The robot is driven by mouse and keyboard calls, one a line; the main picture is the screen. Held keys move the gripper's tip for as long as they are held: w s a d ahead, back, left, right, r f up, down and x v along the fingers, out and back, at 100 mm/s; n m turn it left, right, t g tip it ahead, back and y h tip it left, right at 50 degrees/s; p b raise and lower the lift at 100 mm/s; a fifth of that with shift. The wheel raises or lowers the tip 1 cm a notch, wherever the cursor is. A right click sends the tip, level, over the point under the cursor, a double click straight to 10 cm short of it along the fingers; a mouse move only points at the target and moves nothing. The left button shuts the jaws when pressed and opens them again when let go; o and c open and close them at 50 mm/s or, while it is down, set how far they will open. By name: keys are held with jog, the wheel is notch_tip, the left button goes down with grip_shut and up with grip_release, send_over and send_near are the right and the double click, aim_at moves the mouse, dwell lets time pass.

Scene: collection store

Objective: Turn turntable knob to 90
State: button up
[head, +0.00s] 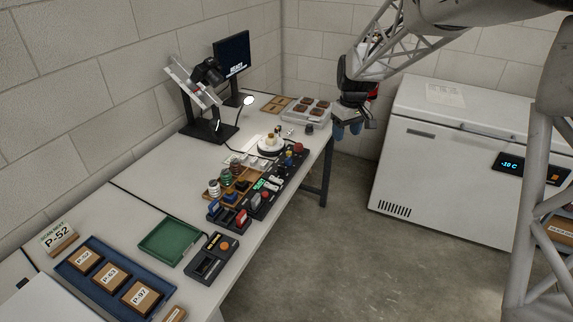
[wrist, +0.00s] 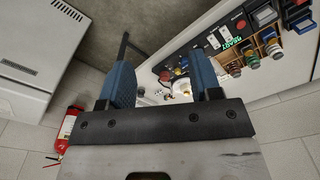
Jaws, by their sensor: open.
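A small round white turntable (head: 271,148) stands on the table, with a small object on top. It also shows in the wrist view (wrist: 181,90), partly hidden between my fingers. Just in front of it is a dark control strip (head: 268,187) with several small coloured knobs and buttons. Which of them is the turntable knob, and where it points, is too small to tell. My gripper (head: 347,131) is open and empty, past the table's far right end and apart from the turntable. Its two blue fingers (wrist: 160,87) are spread in the wrist view.
A grey tray with brown items (head: 307,110) lies at the table's far end, near my gripper. A camera stand (head: 209,128) and a monitor (head: 232,55) stand along the wall. A white chest freezer (head: 447,155) is to the right. Between table and freezer the floor is clear.

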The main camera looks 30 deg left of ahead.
jog(key=w+a+f+n, duration=0.2)
jog(key=w+a+f, duration=0.2)
jog(key=a+f, duration=0.55)
jog(key=n+g, duration=0.1)
jog(key=n, duration=0.2)
send_over(282, 167)
jog(key=f, duration=0.8)
jog(key=shift+w+a, duration=0.15)
jog(key=shift+w, duration=0.25)
jog(key=shift+f, duration=0.15)
jog(key=shift+s+f, duration=0.15)
jog(key=shift+f, duration=1.75)
jog(key=shift+s+f, duration=0.1)
jog(key=shift+f, duration=1.8)
jog(key=c, duration=0.9)
